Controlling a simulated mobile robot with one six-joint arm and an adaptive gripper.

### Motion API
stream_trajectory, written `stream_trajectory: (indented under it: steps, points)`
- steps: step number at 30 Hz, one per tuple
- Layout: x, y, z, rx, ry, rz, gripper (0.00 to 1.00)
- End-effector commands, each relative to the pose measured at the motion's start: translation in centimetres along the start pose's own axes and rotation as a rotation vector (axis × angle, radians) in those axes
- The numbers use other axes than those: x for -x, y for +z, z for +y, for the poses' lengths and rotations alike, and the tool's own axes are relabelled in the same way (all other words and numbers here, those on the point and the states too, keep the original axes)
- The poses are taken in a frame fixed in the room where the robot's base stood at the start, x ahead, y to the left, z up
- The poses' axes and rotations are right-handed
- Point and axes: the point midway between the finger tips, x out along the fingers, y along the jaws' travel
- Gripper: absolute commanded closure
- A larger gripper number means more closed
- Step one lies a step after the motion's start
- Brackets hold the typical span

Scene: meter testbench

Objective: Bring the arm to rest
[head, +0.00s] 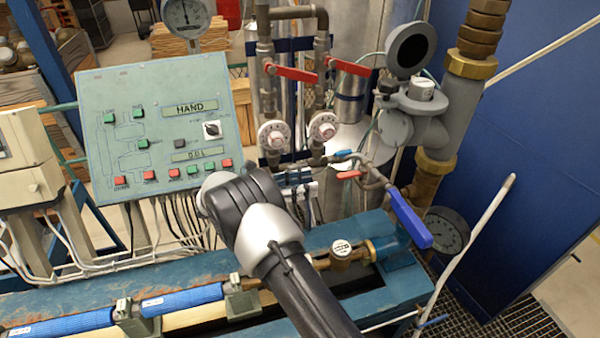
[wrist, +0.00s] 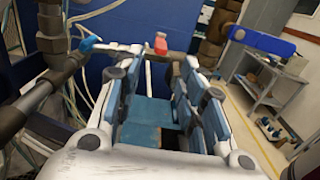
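My arm reaches up from the bottom edge of the head view, its wrist end in front of the lower right corner of the green control panel (head: 150,120). My gripper is hidden behind my own wrist in the head view. In the wrist view my gripper (wrist: 160,72) shows two blue-padded fingers standing apart, with nothing held between them. A red valve handle (wrist: 160,43) shows beyond the fingertips, apart from them as far as I can tell. I cannot tell the exact distance from the gripper to the pipes.
Pipes with red lever handles (head: 290,73) and round white dials (head: 274,135) stand right of the panel. A blue lever (head: 409,218) juts out at the right, also in the wrist view (wrist: 262,41). The blue bench (head: 390,290) lies below my arm. A pale rod (head: 467,253) slants beside it.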

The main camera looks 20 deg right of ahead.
Motion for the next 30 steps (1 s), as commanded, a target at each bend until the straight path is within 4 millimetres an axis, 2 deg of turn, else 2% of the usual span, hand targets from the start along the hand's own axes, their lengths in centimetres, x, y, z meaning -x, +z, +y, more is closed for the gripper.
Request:
stream_trajectory:
  steps: [7, 11, 13, 17, 21, 25, 30]
  points:
    - [-0.4, 0.7, -0.3, -0.019, -0.013, 0.028, 0.63]
    - [-1.8, 2.8, -1.5, -0.088, -0.060, 0.132, 0.63]
    - [-2.7, 4.2, -2.9, -0.146, -0.100, 0.215, 0.63]
    - [-4.2, 6.5, -6.3, -0.267, -0.183, 0.381, 0.63]
    - [-4.9, 8.3, -10.6, -0.417, -0.280, 0.554, 0.63]
    - [-4.9, 9.3, -15.0, -0.565, -0.373, 0.707, 0.63]
    - [-4.0, 9.9, -20.7, -0.773, -0.503, 0.901, 0.63]
